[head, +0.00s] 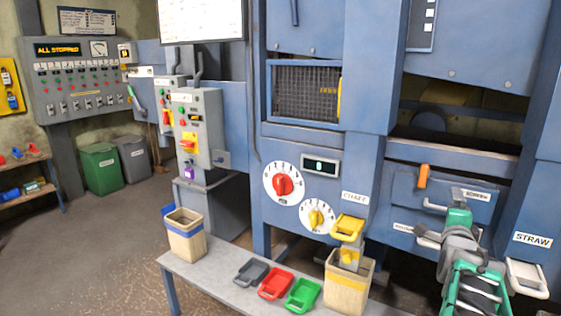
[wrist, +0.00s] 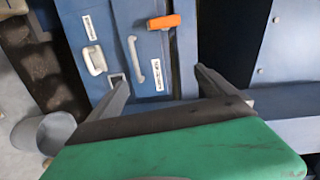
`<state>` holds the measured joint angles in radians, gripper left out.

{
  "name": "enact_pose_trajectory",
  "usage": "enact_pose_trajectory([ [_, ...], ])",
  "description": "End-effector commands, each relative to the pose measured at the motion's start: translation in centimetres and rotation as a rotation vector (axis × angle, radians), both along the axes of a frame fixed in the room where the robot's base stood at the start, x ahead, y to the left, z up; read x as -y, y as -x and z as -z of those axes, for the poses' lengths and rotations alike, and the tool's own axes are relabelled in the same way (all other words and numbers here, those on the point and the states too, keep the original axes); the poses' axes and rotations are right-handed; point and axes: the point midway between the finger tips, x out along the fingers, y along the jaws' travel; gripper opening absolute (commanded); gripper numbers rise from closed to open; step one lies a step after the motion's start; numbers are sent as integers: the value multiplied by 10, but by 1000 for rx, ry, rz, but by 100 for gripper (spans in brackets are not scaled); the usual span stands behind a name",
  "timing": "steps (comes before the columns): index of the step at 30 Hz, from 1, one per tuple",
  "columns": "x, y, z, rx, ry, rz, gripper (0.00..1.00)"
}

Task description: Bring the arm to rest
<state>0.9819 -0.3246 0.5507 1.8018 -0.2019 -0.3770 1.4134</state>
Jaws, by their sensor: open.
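My gripper (wrist: 158,75) is open, with its two dark fingers spread apart and nothing between them in the wrist view. Its green housing (wrist: 180,150) fills the bottom of that view. In the head view my green and grey arm (head: 475,290) is folded at the lower right, in front of the blue machine (head: 390,165). The fingers point towards the machine's panel, which has a pale bar handle (wrist: 138,62) and an orange handle (wrist: 164,22). I cannot tell whether the fingertips touch the panel; they seem apart from it.
A grey bench (head: 225,280) holds a bin (head: 186,240), grey, red and green scoops (head: 303,295), and a bin (head: 347,290) under the yellow-handled chaff chute (head: 347,228). A white handle (head: 527,278) sits right of my arm. The floor at left is open.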

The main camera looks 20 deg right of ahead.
Motion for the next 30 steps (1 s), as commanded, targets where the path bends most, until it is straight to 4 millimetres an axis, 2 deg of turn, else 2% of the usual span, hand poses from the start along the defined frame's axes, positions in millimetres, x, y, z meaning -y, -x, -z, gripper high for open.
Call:
enact_pose_trajectory([
  [5, -36, -23, 2, -124, 16, -76, 95],
  [8, -64, -36, 7, -221, 33, -136, 95],
  [11, -100, -50, 13, -341, 61, -217, 95],
  [14, -146, -60, 20, -485, 103, -326, 95],
  [17, -207, -65, 28, -665, 170, -480, 95],
  [18, -237, -63, 32, -752, 210, -563, 95],
  [20, -287, -53, 38, -895, 289, -709, 95],
  [21, -321, -41, 43, -993, 349, -818, 95],
  [23, -368, -17, 50, -1133, 450, -991, 95],
  [24, -395, 2, 54, -1216, 521, -1105, 95],
  [27, -444, 51, 62, -1377, 683, -1362, 95],
  [30, -468, 87, 69, -1467, 793, -1537, 95],
])
